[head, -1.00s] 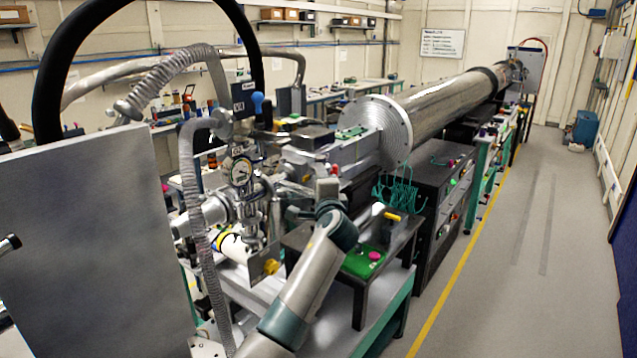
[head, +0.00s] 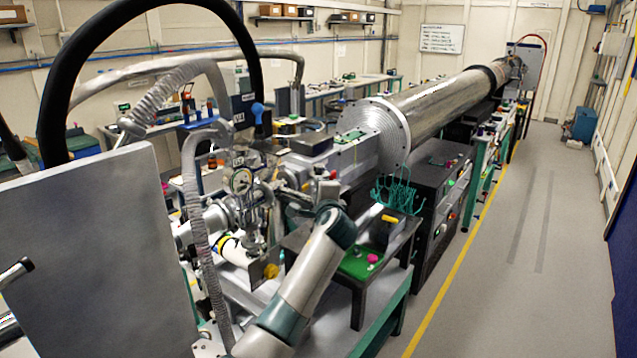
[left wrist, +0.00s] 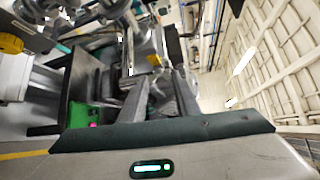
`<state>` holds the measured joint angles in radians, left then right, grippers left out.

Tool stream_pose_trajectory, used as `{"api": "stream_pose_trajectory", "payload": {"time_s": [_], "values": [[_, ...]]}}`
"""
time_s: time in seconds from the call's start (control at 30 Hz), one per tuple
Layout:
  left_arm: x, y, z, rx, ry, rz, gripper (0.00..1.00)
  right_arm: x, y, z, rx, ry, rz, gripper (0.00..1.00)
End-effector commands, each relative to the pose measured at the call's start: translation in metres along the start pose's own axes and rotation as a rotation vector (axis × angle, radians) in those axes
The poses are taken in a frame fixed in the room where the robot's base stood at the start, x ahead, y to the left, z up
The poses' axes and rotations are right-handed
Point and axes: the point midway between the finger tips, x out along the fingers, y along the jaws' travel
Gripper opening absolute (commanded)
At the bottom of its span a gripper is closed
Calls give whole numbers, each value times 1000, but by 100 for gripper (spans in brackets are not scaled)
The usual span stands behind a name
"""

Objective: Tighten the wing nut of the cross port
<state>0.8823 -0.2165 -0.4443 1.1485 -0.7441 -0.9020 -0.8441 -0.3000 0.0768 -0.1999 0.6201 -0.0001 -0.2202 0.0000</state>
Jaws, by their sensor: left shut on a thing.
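The metal cross (head: 250,215) with its round dial gauge (head: 241,181) stands on the bench at centre left in the head view. My left arm rises from the bottom, and its wrist bends toward the cross's right side. In the left wrist view my left gripper (left wrist: 157,82) has its fingers close together, shut on a small part that is mostly hidden between the tips. I take it to be the wing nut, but its wings do not show clearly. Metal fittings (left wrist: 115,12) lie just beyond the fingers. My right gripper is not in view.
A black stand with a green mat (head: 355,264) and a pink knob (head: 372,258) is right of my arm. A ribbed hose (head: 197,230) hangs in front of the cross. A large grey panel (head: 95,250) blocks the left. The aisle (head: 520,250) at right is clear.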

Motion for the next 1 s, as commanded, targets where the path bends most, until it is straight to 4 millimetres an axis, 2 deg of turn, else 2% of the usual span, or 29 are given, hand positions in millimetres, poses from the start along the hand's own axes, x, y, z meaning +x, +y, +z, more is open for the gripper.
{"api": "stream_pose_trajectory", "payload": {"time_s": [0.03, 0.2, 0.6, 1.0], "values": [[0, -6, 1, 18, -1, 19, 7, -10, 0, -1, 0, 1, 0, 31], [0, -6, 0, 94, -1, 94, 7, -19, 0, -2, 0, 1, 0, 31], [1, -9, -1, 276, -1, 275, 7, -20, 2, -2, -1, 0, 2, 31], [2, -8, -1, 315, -1, 315, 7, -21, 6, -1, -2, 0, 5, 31]]}}
